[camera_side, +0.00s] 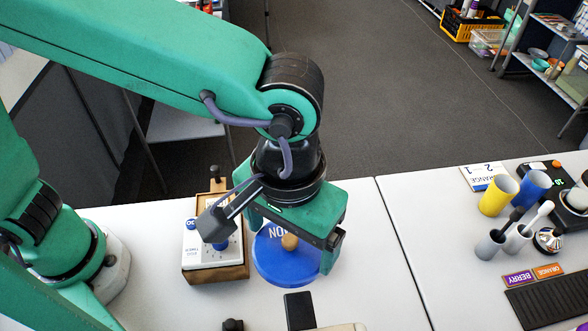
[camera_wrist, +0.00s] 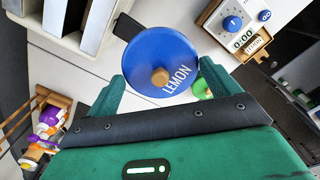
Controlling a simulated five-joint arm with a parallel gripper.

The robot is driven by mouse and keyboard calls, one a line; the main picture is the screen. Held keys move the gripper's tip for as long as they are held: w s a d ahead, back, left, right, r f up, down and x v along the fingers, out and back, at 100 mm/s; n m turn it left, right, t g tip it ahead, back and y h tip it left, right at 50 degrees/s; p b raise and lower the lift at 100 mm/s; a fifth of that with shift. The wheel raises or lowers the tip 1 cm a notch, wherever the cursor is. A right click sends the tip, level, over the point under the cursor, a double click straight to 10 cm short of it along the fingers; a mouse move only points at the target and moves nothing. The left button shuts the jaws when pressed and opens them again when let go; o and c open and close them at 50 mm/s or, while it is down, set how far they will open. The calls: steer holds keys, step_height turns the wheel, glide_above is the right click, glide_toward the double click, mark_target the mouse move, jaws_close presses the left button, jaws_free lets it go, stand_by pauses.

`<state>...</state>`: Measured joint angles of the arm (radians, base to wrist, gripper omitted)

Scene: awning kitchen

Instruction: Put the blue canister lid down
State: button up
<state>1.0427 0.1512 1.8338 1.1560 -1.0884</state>
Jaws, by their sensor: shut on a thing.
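The blue lid (camera_side: 287,268) is round and flat, with a wooden knob in its middle and white lettering. In the wrist view the same lid (camera_wrist: 150,55) reads LEMON and sits between my two fingers. My gripper (camera_side: 293,240) points down over the lid at the white table and is shut on it. In the wrist view my gripper (camera_wrist: 163,85) has a finger on either side of the lid. The gripper body hides the lid's far part in the side view. I cannot tell whether the lid's underside touches anything.
A timer in a wooden case (camera_side: 216,258) stands close on the left. A dark block (camera_side: 300,311) is just in front. Yellow (camera_side: 496,197) and blue (camera_side: 531,188) cups, utensil holders and a dark ribbed mat (camera_side: 550,301) are at right. The white table between is clear, apart from a seam.

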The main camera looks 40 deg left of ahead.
steer(key=w+d, duration=0.5)
steer(key=w, duration=0.7)
glide_above(360, 258)
step_height(360, 258, down, 10)
steer(key=shift+f+m, duration=0.25)
steer(key=shift+m, duration=0.05)
steer(key=shift+f, duration=0.1)
steer(key=shift+f, duration=4.85)
steer(key=shift+f, duration=0.15)
steer(key=o, duration=0.7)
steer(key=shift+o, duration=0.2)
